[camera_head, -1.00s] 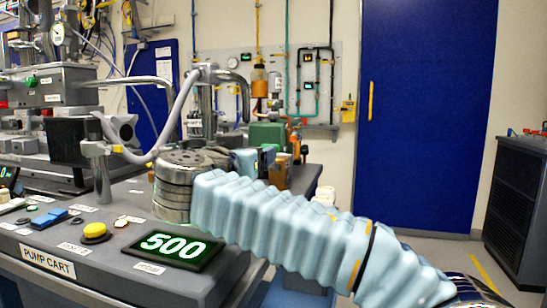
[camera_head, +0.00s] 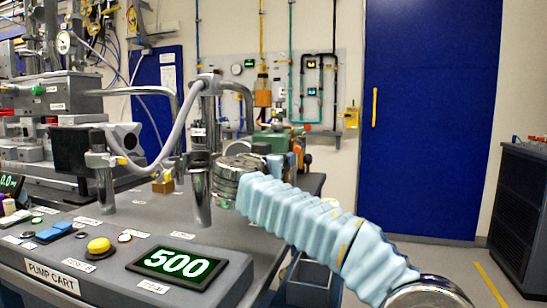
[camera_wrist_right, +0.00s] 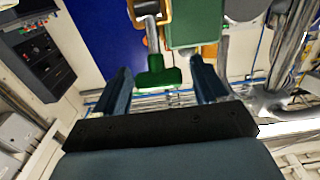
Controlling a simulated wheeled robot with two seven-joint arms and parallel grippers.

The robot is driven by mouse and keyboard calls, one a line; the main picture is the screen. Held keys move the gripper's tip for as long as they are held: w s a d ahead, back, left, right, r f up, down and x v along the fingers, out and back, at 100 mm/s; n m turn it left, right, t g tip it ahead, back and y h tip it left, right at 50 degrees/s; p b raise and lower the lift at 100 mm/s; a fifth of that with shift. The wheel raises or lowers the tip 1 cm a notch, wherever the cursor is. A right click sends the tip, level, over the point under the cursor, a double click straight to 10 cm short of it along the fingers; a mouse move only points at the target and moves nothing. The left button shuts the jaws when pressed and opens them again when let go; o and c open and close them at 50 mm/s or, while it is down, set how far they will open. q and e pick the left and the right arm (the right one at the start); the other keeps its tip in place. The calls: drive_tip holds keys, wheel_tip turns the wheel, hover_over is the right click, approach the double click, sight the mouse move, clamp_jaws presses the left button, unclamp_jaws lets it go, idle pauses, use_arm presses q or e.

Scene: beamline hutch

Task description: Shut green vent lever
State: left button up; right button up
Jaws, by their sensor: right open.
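The green vent lever (camera_wrist_right: 158,72) has a T-shaped green handle on a metal stem in the right wrist view. My right gripper (camera_wrist_right: 160,68) is open, with one dark finger on each side of the handle. Gaps show between the handle and both fingers, so it is not gripped. A green block (camera_wrist_right: 192,24) with a yellow-orange frame stands beside the stem. In the head view my right arm reaches forward over the cart in a pale blue sleeve, and its wrist hides most of the gripper and the lever. A green body (camera_head: 274,139) shows just behind it. My left gripper is in neither view.
The pump cart (camera_head: 130,228) carries a display reading 500 (camera_head: 177,264), a yellow button (camera_head: 98,246) and upright metal pipes (camera_head: 199,185) close left of my right wrist. A blue door (camera_head: 432,120) stands behind.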

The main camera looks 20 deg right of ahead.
clamp_jaws()
drive_tip(key=shift+r+p, duration=0.2)
drive_tip(key=shift+p, duration=0.25)
drive_tip(key=w+g+y+p, duration=0.1)
drive_tip(key=p, duration=0.1)
drive_tip(key=d+g+y+p, duration=0.1)
drive_tip(key=g+p, duration=0.1)
drive_tip(key=p, duration=0.1)
drive_tip(key=w+r+g+y+p, duration=0.1)
drive_tip(key=p, duration=0.2)
drive_tip(key=shift+w+d+g, duration=0.3)
drive_tip(key=shift+w+d, duration=0.05)
drive_tip(key=shift+w+d+f+g+y+p, duration=0.1)
drive_tip(key=shift+w+d+g+y+p, duration=0.15)
drive_tip(key=shift+w+g+y+p, duration=0.25)
drive_tip(key=shift+s, duration=0.1)
